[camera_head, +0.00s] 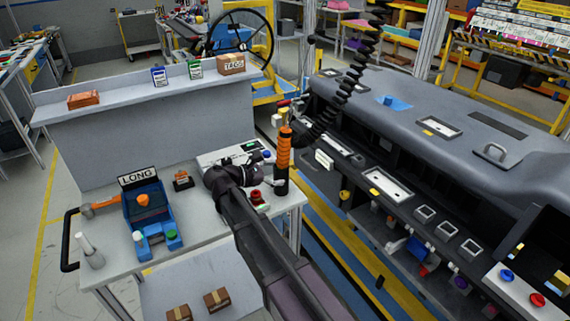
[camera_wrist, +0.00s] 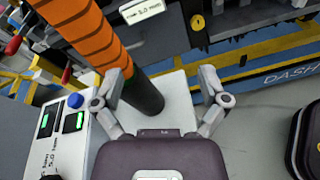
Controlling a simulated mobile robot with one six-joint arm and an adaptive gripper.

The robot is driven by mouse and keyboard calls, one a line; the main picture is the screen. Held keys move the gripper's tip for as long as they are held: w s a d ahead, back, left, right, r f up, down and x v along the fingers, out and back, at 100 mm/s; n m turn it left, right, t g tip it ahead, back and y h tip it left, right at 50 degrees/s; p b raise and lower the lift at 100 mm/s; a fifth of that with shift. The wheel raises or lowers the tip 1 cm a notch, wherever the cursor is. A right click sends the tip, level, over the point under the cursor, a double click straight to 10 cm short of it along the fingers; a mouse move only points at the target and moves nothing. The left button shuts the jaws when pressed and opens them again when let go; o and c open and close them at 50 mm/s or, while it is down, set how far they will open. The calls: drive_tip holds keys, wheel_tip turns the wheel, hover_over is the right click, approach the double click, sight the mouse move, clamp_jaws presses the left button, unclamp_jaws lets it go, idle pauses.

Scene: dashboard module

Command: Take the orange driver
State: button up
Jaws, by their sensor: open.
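The orange driver (camera_head: 284,150) hangs upright from a black coiled hose above the right end of the grey workbench. It has an orange ribbed body and a black lower end. In the wrist view, the orange body (camera_wrist: 82,32) leans across the upper left, and its black end (camera_wrist: 143,95) shows between the fingers, nearer the left one. My gripper (camera_head: 268,170) is open beside the driver's lower part. In the wrist view, its two fingers (camera_wrist: 160,88) stand wide apart with nothing clamped. I cannot tell whether a finger touches the driver.
A display box with a blue button (camera_wrist: 75,101) is close on the left. A blue holder marked LONG (camera_head: 150,215) stands on the bench (camera_head: 205,222). The large grey dashboard (camera_head: 440,130) lies to the right, across a floor gap.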

sight(278, 154)
drive_tip(key=a+r+n+t+h+b, duration=0.1)
drive_tip(key=a+n+t+b, duration=0.1)
drive_tip(key=a, duration=0.7)
drive_tip(key=shift+r+n+t, duration=0.35)
drive_tip(key=shift+n+t, duration=0.25)
drive_tip(key=shift+n, duration=0.3)
drive_tip(key=shift+x, duration=4.2)
drive_tip(key=shift+d, duration=0.15)
drive_tip(key=shift+x, duration=2.5)
drive_tip(key=shift+s+r, duration=0.1)
drive_tip(key=shift+r, duration=0.05)
